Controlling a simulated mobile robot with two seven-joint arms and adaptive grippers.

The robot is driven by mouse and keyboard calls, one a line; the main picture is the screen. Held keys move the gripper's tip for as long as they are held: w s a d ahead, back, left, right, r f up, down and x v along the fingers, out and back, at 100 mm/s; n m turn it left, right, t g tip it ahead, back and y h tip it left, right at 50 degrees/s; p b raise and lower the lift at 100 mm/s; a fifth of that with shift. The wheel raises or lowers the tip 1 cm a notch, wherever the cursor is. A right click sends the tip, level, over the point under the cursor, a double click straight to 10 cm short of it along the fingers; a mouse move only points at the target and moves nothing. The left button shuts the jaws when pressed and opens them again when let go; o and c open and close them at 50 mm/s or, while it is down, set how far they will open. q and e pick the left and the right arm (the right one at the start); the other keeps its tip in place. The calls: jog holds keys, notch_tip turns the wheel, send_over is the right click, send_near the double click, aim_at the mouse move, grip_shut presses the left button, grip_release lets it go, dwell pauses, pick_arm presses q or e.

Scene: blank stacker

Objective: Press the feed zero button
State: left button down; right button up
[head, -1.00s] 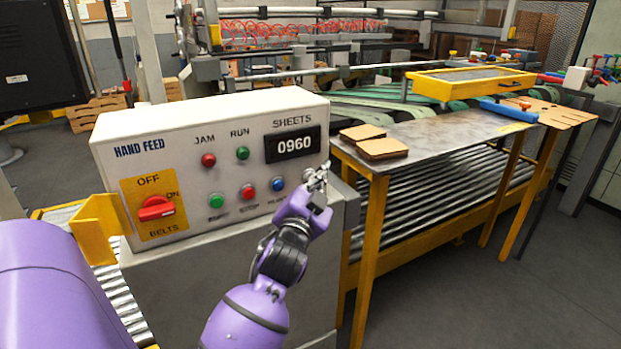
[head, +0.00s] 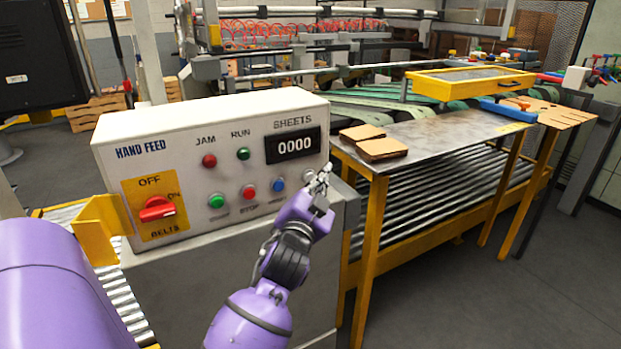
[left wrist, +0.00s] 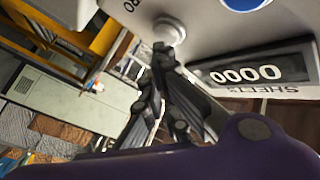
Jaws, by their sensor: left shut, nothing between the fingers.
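The HAND FEED panel (head: 130,185) is a pale box with a dark SHEETS counter (head: 293,145) that reads 0000. The pale round feed zero button (head: 309,176) is at the right end of the lower button row, partly hidden by my left gripper (head: 321,178). In the left wrist view the button (left wrist: 169,29) shows at the closed fingertips (left wrist: 162,48), with part of its label, "RO". My left gripper is shut and empty. The tips overlap the button's edge in that view; I cannot tell whether they touch it. My right gripper is not in view.
Green (head: 216,201), red (head: 249,193) and blue (head: 278,185) buttons sit left of the tips. A red OFF/ON belts switch (head: 157,208) is at the panel's left. A metal-topped table (head: 440,135) with brown sheets (head: 382,148) stands close on the right.

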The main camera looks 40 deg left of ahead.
pick_arm(q)
jog(key=shift+s+d, duration=0.15)
jog(key=shift+d, duration=0.2)
jog(key=shift+s+d+p, duration=0.1)
jog(key=shift+s+d, duration=0.25)
jog(key=shift+d, duration=0.4)
jog(key=shift+s+d+p, duration=0.1)
jog(key=shift+s+d, duration=0.2)
jog(key=shift+d, duration=0.5)
jog(key=shift+s+d+p, duration=0.1)
jog(key=shift+s+d, duration=0.25)
jog(key=shift+d, duration=0.4)
